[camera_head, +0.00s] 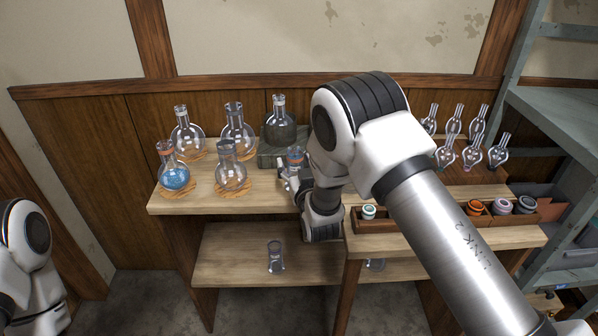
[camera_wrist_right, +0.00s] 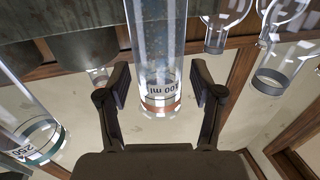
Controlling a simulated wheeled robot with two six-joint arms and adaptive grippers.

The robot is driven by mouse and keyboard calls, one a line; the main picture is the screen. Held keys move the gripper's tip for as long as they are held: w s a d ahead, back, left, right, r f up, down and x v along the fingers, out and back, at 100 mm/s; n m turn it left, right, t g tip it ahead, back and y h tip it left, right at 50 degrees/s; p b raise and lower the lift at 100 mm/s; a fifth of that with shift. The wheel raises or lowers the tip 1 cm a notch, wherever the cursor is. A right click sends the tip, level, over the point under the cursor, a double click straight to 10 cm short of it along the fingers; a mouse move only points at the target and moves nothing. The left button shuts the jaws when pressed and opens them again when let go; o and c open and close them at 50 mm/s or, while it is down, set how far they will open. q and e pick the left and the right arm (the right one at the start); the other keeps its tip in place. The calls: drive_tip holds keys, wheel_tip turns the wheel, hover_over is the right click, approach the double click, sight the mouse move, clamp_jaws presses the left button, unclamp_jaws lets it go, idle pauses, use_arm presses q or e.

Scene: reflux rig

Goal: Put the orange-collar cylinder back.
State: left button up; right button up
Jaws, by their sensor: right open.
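The orange-collar cylinder (camera_wrist_right: 162,60) is clear glass with an orange-red ring and a "100 ml" mark. In the wrist view it stands between the two fingers of my right gripper (camera_wrist_right: 160,88), with a gap on each side. The gripper is open around it. In the head view the cylinder (camera_head: 295,158) shows at the upper bench, beside the grey block, and my right gripper (camera_head: 290,180) is partly hidden by my own arm. The cylinder's base is hidden there. Only part of my left arm shows at the left edge; its gripper is out of view.
Several round flasks stand on cork rings to the left, one with blue liquid (camera_head: 175,177). A dark flask (camera_head: 280,130) stands on the grey block (camera_head: 270,157). A green-collar cylinder (camera_wrist_right: 30,125) is nearby. Another cylinder (camera_head: 275,257) stands on the lower shelf. A wooden tray (camera_head: 375,226) lies right.

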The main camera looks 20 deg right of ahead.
drive_tip(key=s+b, duration=0.1)
drive_tip(key=s, duration=1.1)
drive_tip(key=shift+a, duration=0.35)
